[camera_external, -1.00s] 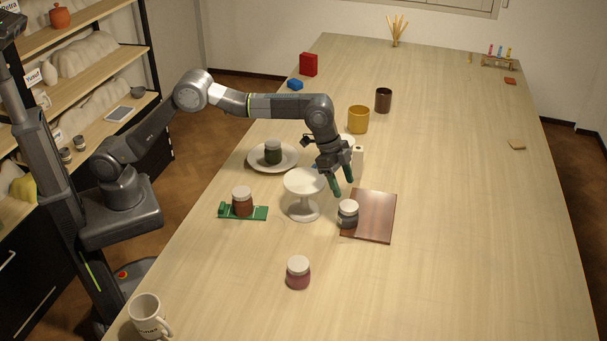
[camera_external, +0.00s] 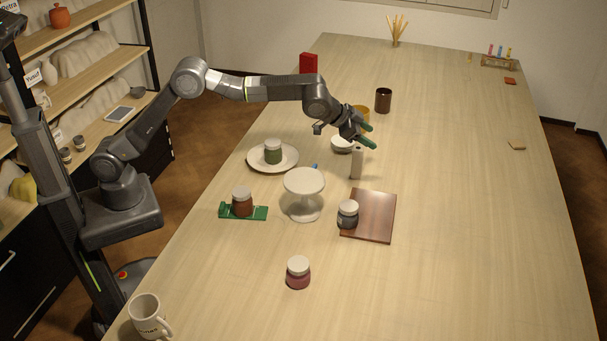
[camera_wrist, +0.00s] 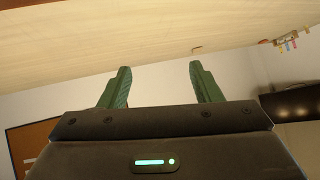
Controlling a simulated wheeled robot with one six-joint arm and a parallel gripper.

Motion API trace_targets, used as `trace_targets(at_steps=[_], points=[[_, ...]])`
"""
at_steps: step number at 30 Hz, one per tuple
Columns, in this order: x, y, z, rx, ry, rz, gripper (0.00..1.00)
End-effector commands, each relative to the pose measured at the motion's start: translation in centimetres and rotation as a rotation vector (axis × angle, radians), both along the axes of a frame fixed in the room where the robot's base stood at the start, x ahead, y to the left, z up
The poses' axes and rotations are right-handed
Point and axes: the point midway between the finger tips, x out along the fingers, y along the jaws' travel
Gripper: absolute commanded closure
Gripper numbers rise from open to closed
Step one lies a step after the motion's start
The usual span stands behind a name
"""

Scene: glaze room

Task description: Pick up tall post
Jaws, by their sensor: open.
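The tall post (camera_external: 357,163) is a slim, pale, upright block on the table, right of the white cake stand and behind the brown board. My gripper (camera_external: 370,136) is open and empty. Its green fingers point right, above and slightly beyond the post in the external view, apart from it. In the wrist view my gripper (camera_wrist: 160,68) shows both green fingers spread with nothing between them. The post is not seen in the wrist view.
The table's right side is mostly clear.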

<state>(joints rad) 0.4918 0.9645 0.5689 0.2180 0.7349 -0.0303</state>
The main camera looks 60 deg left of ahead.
Motion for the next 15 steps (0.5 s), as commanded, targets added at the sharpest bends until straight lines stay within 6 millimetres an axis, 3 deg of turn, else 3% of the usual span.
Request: trace_targets(at_steps=[3,7,11,15], points=[[2.3,2.9,0.4,-0.073,-0.145,0.056,0.42],[3.7,5.2,1.1,-0.166,-0.290,0.060,0.42],[3.7,6.8,1.7,-0.270,-0.404,0.010,0.42],[2.4,7.8,1.8,-0.384,-0.473,-0.084,0.42]])
